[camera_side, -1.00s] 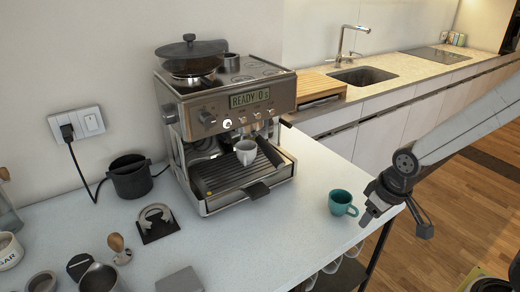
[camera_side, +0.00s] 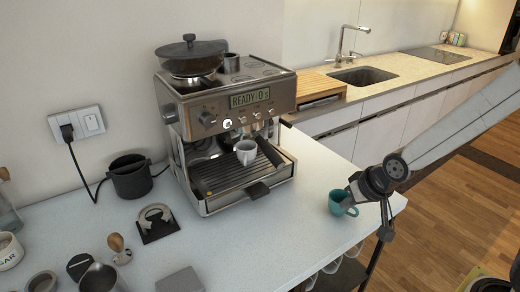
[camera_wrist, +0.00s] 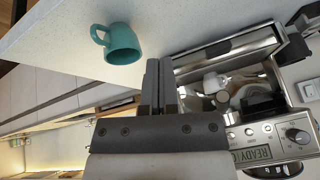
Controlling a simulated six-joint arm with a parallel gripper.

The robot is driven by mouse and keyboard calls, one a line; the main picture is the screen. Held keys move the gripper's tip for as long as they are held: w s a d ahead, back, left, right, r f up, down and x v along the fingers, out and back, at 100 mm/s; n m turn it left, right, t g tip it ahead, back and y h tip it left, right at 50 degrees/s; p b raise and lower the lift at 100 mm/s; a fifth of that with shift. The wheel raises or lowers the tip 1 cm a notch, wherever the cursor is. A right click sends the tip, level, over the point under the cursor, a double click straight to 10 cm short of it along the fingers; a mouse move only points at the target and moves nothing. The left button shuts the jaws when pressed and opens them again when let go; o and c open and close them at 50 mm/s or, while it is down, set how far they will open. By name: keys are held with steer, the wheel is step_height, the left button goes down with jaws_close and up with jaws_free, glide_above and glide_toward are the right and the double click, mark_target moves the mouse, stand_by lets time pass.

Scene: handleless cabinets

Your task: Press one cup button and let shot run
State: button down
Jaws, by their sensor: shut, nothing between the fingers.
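The espresso machine (camera_side: 225,130) stands on the white counter, its display reading "READY 0 s". A row of small buttons (camera_side: 254,116) lies below the display; which one is the one cup button is too small to tell. A white cup (camera_side: 246,152) sits on the drip tray beneath the portafilter. In the wrist view the machine's front (camera_wrist: 262,138) and the white cup (camera_wrist: 214,82) show at the right. My gripper (camera_side: 349,202) is shut and empty, in front of the machine to the right, overlapping the teal cup in the side view. The wrist view shows the fingers (camera_wrist: 158,75) together.
The teal cup (camera_side: 336,206) stands near the counter's right edge; it also shows in the wrist view (camera_wrist: 122,45), apart from my fingers. A knock box (camera_side: 131,178), a tamper (camera_side: 117,243) and jugs lie left. The counter (camera_side: 250,235) before the machine is clear.

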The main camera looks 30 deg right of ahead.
mark_target(259, 119)
steer(key=w+a+r+m+t, duration=0.6)
steer(key=w+r+m+t, duration=0.4)
steer(key=m, duration=0.4)
steer(key=shift+w+r+m+t, duration=0.3)
steer(key=shift+r+t, duration=0.2)
steer(key=shift+t, duration=0.6)
steer(key=shift+w, duration=6.95)
